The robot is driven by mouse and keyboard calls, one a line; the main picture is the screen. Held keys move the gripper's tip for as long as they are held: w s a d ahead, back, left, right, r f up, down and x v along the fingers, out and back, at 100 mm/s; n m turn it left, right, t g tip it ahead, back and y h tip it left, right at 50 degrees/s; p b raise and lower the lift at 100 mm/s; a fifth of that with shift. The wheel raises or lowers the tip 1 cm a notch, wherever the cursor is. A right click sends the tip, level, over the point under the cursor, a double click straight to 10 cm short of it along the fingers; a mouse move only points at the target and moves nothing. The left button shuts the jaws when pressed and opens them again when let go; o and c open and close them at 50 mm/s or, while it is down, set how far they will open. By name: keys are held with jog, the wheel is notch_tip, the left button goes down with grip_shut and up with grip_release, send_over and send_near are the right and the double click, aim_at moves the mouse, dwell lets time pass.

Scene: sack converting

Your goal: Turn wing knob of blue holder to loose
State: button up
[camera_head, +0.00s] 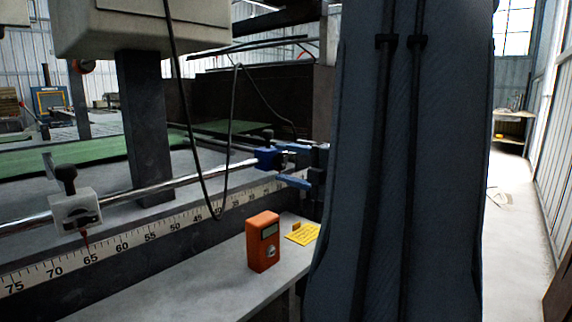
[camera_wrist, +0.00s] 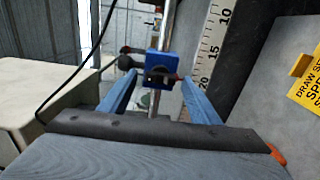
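The blue holder (camera_head: 266,160) sits on the shiny rod, with its black knob (camera_head: 268,134) standing up on top. In the wrist view the blue holder (camera_wrist: 157,66) is ahead, between the lines of my two blue fingers. Its black knob (camera_wrist: 125,62) shows there to the left, by the left fingertip. My gripper (camera_wrist: 158,79) is open, its fingers spread on either side of the holder's picture. I see nothing held, and cannot tell whether a finger touches.
A grey-white holder (camera_head: 76,211) with a black knob is farther left on the rod (camera_head: 170,186). A numbered scale (camera_head: 140,242) runs below. An orange device (camera_head: 263,242) and a yellow card (camera_head: 302,234) are on the ledge. A black cable (camera_head: 203,188) hangs in front of the rod.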

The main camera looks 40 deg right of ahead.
jog(key=s, duration=0.7)
jog(key=shift+s+d, duration=0.3)
jog(key=shift+s, duration=0.1)
dwell(0.5)
